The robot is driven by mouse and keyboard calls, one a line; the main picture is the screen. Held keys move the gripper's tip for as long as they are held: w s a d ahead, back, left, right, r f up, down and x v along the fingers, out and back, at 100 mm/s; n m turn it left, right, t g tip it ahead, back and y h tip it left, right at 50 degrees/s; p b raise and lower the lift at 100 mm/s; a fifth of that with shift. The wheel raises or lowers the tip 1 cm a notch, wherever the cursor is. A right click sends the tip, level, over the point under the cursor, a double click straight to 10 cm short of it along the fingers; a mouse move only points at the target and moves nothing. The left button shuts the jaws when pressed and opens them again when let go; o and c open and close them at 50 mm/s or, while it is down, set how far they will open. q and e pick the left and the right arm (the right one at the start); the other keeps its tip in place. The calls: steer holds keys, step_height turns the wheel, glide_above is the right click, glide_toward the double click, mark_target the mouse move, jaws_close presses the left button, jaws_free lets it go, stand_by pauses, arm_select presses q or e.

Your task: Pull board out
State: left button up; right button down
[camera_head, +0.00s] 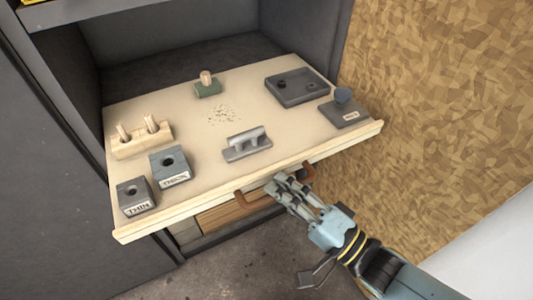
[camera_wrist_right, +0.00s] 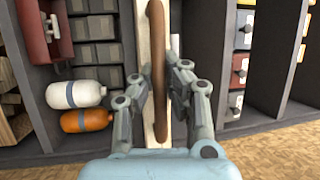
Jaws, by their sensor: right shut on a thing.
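The board (camera_head: 205,140) is a pale wooden slab that juts out of a dark cabinet bay, with its front edge toward me. A brown curved handle (camera_head: 240,197) is fixed to its front edge; in the right wrist view the handle (camera_wrist_right: 158,75) runs upright between the fingers. My right gripper (camera_head: 289,186) is at the front edge of the board, shut on the handle. The fingers hide part of the handle in the head view. My left gripper is not in view.
On the board stand blocks labelled THIN (camera_head: 136,197) and THICK (camera_head: 170,168), a peg block (camera_head: 140,139), a grey holder (camera_head: 246,145), a small green block (camera_head: 207,86), a dark tray (camera_head: 297,87) and a dark block (camera_head: 345,110). A chipboard wall (camera_head: 440,90) stands close right.

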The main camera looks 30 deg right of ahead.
steer(key=shift+s+f+p, duration=0.2)
steer(key=shift+s+p, duration=0.15)
steer(key=shift+s, duration=1.4)
steer(key=c, duration=1.6)
jaws_free()
steer(key=v, duration=1.2)
steer(key=shift+r, duration=0.1)
